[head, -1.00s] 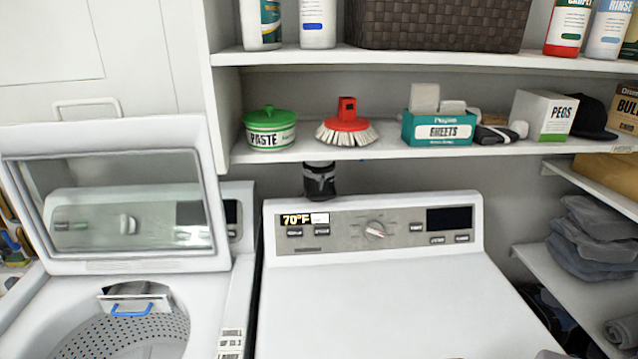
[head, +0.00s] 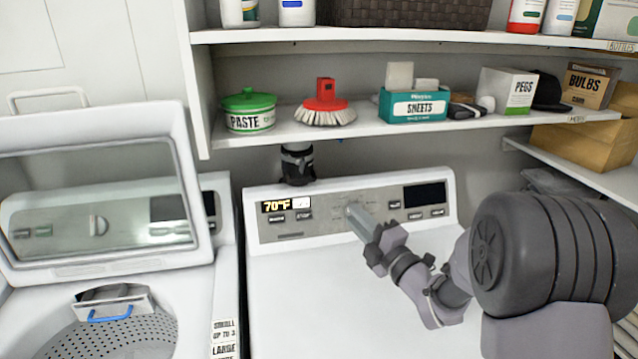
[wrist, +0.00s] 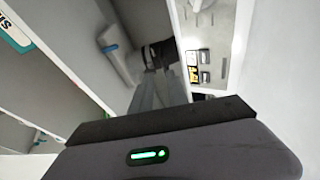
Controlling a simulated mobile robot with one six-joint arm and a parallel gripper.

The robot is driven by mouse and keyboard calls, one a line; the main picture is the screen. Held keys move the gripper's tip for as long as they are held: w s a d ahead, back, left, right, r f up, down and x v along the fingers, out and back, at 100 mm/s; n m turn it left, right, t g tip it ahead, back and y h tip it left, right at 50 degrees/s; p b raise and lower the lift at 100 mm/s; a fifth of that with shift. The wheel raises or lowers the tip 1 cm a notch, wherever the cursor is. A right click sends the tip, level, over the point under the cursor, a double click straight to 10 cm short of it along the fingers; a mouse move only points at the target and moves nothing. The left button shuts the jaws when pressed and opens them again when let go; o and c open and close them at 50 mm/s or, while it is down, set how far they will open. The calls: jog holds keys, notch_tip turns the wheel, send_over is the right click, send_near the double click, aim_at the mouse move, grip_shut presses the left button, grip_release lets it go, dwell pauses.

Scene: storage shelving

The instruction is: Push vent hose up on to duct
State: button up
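The black vent hose end (head: 298,169) stands behind the dryer, just under the lower shelf. In the wrist view the black hose (wrist: 162,52) lies beside the pale grey duct elbow (wrist: 118,52). My gripper (head: 353,212) is in front of the dryer's control panel, to the right of the hose and lower than it. Its fingers look shut together and empty; they also point toward the hose in the wrist view (wrist: 155,78).
The dryer (head: 310,290) with its raised panel stands below. The lower shelf (head: 350,128) holds a paste tub (head: 248,112), a red brush (head: 325,105) and a sheets box (head: 412,105). The washer's open lid (head: 100,200) stands at left.

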jog(key=a+f+n+y, duration=0.1)
jog(key=f+n+y, duration=0.1)
jog(key=b, duration=0.2)
send_near(304, 182)
jog(key=shift+n+g, duration=0.3)
jog(key=x, duration=0.8)
jog(key=shift+w+r, duration=0.1)
jog(key=shift+r, duration=0.05)
jog(key=shift+c, duration=0.4)
grip_shut()
jog(key=shift+r, duration=0.1)
